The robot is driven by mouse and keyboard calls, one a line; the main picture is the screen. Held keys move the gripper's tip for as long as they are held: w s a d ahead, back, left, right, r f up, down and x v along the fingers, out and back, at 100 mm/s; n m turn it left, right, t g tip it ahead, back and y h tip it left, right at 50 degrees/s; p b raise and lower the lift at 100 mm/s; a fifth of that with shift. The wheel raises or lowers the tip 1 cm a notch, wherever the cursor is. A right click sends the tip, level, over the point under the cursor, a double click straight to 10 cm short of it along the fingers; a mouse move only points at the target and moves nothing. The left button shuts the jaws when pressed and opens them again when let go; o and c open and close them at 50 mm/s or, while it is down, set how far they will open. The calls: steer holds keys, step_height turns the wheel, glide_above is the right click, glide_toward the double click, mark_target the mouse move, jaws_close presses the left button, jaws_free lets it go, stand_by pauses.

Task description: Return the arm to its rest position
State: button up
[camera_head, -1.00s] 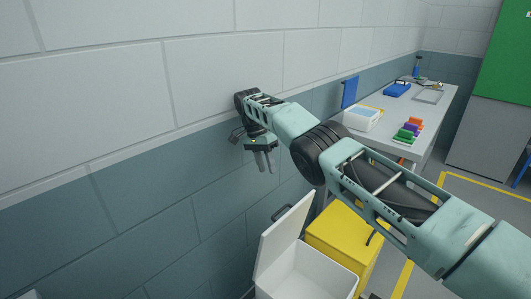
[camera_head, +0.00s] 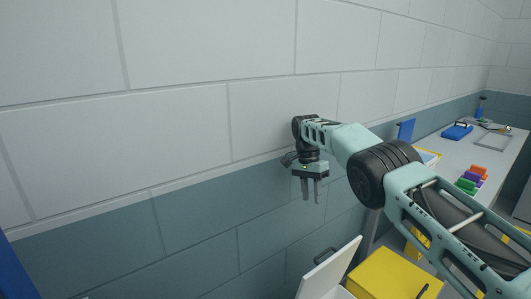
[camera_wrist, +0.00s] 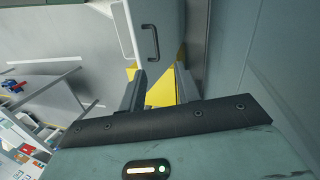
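My gripper (camera_head: 312,190) hangs in the air near the wall in the head view, with its fingers pointing down. Its two fingers are apart with nothing between them. In the wrist view the fingers (camera_wrist: 160,92) also stand apart and empty, with a yellow surface seen beyond them. My arm reaches in from the lower right of the head view, bent at the black-ringed joint.
A yellow box (camera_head: 392,275) and a white open lid (camera_head: 330,270) stand below my gripper. A grey table (camera_head: 455,180) along the wall holds a blue case (camera_head: 457,131) and colored blocks (camera_head: 472,179). The wall (camera_head: 180,150) is close behind my gripper.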

steer(key=s+a+r+n+y, duration=0.1)
steer(key=s+a+r+n, duration=0.25)
steer(key=s, duration=0.35)
steer(key=s+a+r+n+t+y, duration=0.1)
steer(key=s+a+r+n, duration=0.2)
steer(key=s+r, duration=0.3)
steer(key=s+a+r+n+y, duration=0.1)
steer(key=s+a+r+n, duration=0.2)
steer(key=s, duration=0.5)
steer(key=s+d+f+n+t, duration=0.1)
steer(key=s+n, duration=0.3)
steer(key=s, duration=0.9)
steer(key=s+d+f+n+h, duration=0.1)
steer(key=s+d+n, duration=0.3)
steer(key=s, duration=1)
steer(key=shift+d+f+t, duration=0.15)
steer(key=shift+f+t, duration=0.15)
steer(key=shift+t, duration=0.1)
